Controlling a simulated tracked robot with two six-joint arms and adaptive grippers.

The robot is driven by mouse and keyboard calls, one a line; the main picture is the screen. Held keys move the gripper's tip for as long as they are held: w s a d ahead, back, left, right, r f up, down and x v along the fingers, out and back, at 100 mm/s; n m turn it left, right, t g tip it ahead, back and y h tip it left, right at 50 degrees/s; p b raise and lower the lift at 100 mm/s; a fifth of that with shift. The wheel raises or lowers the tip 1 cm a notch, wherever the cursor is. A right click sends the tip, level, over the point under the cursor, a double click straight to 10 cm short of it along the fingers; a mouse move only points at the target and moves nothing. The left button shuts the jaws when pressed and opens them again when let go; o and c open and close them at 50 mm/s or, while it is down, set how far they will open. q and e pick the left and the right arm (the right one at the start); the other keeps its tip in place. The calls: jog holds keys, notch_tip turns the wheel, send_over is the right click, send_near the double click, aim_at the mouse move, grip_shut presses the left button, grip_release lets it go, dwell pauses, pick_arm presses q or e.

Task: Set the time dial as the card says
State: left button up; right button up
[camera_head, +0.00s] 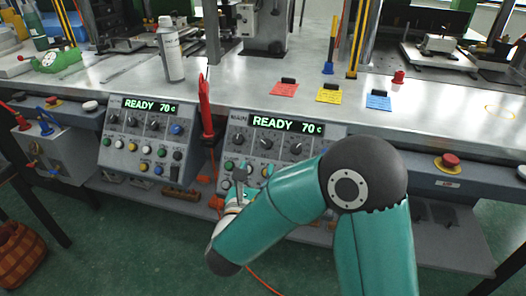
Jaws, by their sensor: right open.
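Two grey control panels hang at the bench front, the left panel (107,152) and the right panel (226,150); both displays read "READY 70 c". The right panel's black dials (266,143) sit in a row under its display, with coloured buttons below. Their labels are too small to read, so I cannot tell which is the time dial. A red card (284,91), a yellow card (329,97) and a blue card (379,103) lie on the bench, their writing unreadable. My right gripper (240,174) is open in front of the right panel's lower left; my arm hides its lower right part.
A red pointed tool (206,105) hangs between the panels. A spray can (171,52) stands on the bench behind the left panel. A red stop button (450,160) is on the bench front at the right. The bench top right of the blue card is mostly clear.

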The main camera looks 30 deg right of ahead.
aim_at(265, 145)
jog(key=x, duration=0.9)
jog(key=shift+w, duration=0.15)
jog(key=shift+c, duration=0.3)
grip_shut()
jog(key=shift+a, duration=0.1)
jog(key=shift+b, duration=0.3)
